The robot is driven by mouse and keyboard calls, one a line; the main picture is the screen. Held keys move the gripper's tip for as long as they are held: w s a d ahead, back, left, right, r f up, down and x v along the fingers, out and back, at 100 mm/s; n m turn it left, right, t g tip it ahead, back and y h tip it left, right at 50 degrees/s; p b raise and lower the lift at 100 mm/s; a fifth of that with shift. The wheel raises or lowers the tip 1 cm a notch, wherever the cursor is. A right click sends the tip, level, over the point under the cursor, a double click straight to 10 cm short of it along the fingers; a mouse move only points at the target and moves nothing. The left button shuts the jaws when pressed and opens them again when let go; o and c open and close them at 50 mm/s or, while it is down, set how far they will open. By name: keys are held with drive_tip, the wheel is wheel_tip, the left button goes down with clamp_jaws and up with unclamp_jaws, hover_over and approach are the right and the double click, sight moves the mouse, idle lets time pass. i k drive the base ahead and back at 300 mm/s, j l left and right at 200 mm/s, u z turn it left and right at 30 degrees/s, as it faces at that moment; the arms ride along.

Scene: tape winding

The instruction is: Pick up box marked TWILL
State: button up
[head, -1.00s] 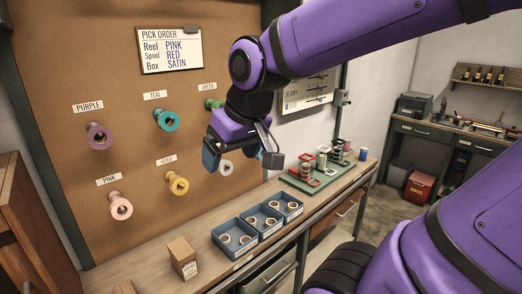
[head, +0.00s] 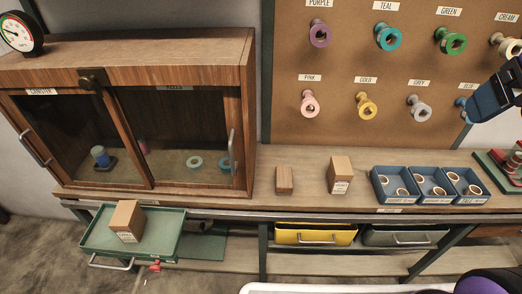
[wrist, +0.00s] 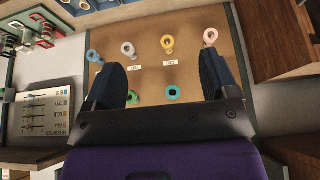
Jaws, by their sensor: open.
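Two brown cardboard boxes with small white labels show in the head view. One box (head: 128,218) stands in the green tray (head: 92,243) at lower left. The other box (head: 341,172) stands on the wooden bench (head: 315,192), left of the blue bins. Their label print is too small to read, so I cannot tell which says TWILL. My gripper (wrist: 160,82) is open and empty in the wrist view, its fingers spread in front of the pegboard. In the head view, part of it (head: 492,97) shows at the right edge, up and well right of both boxes.
A wooden cabinet (head: 150,40) with glass doors stands at left above the green tray. A small wooden block (head: 284,179) and blue bins (head: 430,199) of rings are on the bench. Coloured reels hang on the pegboard (head: 345,65). A yellow drawer (head: 315,234) is below.

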sight(128, 221)
drive_tip(key=u, duration=1.7)
drive_tip(key=i+j+z, duration=0.15)
drive_tip(key=j, duration=0.15)
drive_tip(key=i+j+z, duration=0.2)
drive_tip(key=j, duration=0.15)
drive_tip(key=j+z, duration=0.15)
drive_tip(key=j, duration=0.2)
